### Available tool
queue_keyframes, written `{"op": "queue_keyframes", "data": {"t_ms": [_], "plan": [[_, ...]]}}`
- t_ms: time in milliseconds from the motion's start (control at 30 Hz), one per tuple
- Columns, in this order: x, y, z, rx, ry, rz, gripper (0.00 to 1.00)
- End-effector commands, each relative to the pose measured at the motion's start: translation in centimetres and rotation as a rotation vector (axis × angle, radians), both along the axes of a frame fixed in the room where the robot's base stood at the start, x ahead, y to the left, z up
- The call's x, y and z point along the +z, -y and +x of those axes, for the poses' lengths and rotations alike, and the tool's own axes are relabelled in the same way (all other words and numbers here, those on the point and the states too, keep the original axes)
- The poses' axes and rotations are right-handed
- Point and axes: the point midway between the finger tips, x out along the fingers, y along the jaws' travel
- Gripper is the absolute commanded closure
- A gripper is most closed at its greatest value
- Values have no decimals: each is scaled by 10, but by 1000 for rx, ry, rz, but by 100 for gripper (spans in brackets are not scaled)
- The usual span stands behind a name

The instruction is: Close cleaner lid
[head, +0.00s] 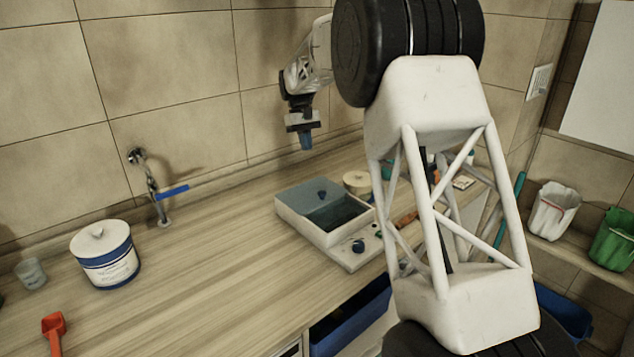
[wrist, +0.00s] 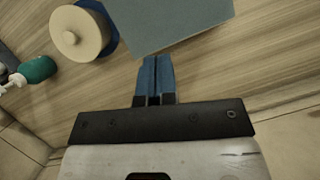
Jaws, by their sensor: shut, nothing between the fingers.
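The cleaner (head: 325,235) is a pale box on the counter with a dark basin open at its right part. I cannot tell whether the lid is tilted or lies flat. My gripper (head: 306,143) is shut and empty, pointing down above and behind the cleaner. In the wrist view its blue fingertips (wrist: 155,60) appear just short of a grey panel (wrist: 170,20), which seems to be the lid; contact cannot be told.
A round beige container (head: 357,182) stands close behind the cleaner; it also shows in the wrist view (wrist: 80,33). A white and blue tub (head: 105,258), a tap (head: 155,190) and a red scoop (head: 54,328) are at left. The counter between tub and cleaner is clear.

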Motion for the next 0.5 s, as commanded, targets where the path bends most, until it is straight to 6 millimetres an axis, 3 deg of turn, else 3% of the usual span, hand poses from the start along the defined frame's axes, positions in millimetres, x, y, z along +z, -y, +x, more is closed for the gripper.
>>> {"op": "queue_keyframes", "data": {"t_ms": [267,500], "plan": [[-5,1,-2,0,0,0,100],[-23,5,-8,0,-1,-1,100]]}}
